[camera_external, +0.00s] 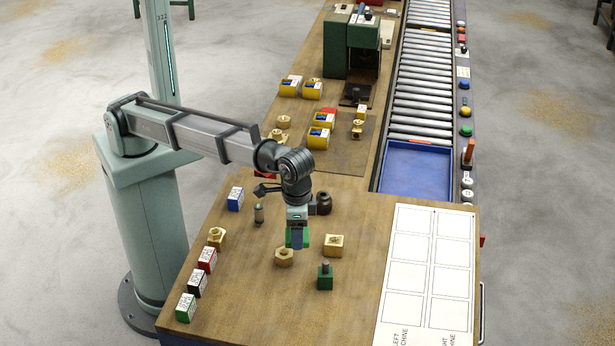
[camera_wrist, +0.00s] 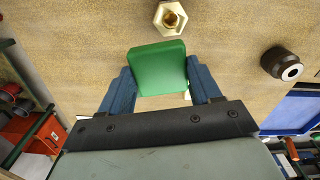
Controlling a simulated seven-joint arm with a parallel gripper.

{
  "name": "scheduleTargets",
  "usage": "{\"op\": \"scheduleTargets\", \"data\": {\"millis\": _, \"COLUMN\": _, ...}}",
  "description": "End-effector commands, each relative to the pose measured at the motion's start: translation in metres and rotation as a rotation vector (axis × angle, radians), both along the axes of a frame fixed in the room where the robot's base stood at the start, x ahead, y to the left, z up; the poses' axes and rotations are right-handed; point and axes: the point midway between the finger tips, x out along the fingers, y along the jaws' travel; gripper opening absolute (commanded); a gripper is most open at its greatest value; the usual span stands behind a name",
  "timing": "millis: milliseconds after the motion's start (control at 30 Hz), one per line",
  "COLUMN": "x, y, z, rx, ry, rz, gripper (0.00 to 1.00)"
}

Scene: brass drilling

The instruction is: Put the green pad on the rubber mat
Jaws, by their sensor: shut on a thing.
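The green pad (camera_wrist: 158,70) is a flat, rounded square held between the two blue fingers of my gripper (camera_wrist: 160,74). In the external view my gripper (camera_external: 297,238) points down over the near part of the wooden bench, with green pad edges (camera_external: 306,240) showing beside the fingers. The pad appears to be above the bench; its exact height is hard to tell. A darker flat rectangle (camera_external: 345,160) farther back on the bench may be the rubber mat. My gripper is nearer the camera than it and not over it.
A brass hex piece (camera_external: 284,257), a brass block (camera_external: 334,245) and a green block with a peg (camera_external: 325,277) stand close to my gripper. A dark round part (camera_external: 323,203) is behind it. Yellow boxes (camera_external: 319,138) are around the dark rectangle. A blue tray (camera_external: 415,172) is at right.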

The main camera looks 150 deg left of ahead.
Motion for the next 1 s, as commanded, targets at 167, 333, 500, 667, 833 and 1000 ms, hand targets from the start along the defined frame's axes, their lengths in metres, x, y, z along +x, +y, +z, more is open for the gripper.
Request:
{"op": "scheduleTargets", "data": {"millis": 167, "x": -0.024, "y": 0.068, "z": -0.004, "rx": -0.001, "ry": 0.002, "rz": 0.089, "gripper": 0.32}}
{"op": "scheduleTargets", "data": {"millis": 333, "x": -0.053, "y": 0.125, "z": -0.008, "rx": -0.001, "ry": 0.005, "rz": 0.170, "gripper": 0.32}}
{"op": "scheduleTargets", "data": {"millis": 500, "x": -0.088, "y": 0.179, "z": -0.012, "rx": -0.002, "ry": 0.007, "rz": 0.251, "gripper": 0.32}}
{"op": "scheduleTargets", "data": {"millis": 667, "x": -0.126, "y": 0.225, "z": -0.017, "rx": -0.003, "ry": 0.009, "rz": 0.326, "gripper": 0.32}}
{"op": "scheduleTargets", "data": {"millis": 833, "x": -0.171, "y": 0.268, "z": -0.023, "rx": -0.005, "ry": 0.011, "rz": 0.407, "gripper": 0.32}}
{"op": "scheduleTargets", "data": {"millis": 1000, "x": -0.220, "y": 0.306, "z": -0.029, "rx": -0.007, "ry": 0.014, "rz": 0.487, "gripper": 0.32}}
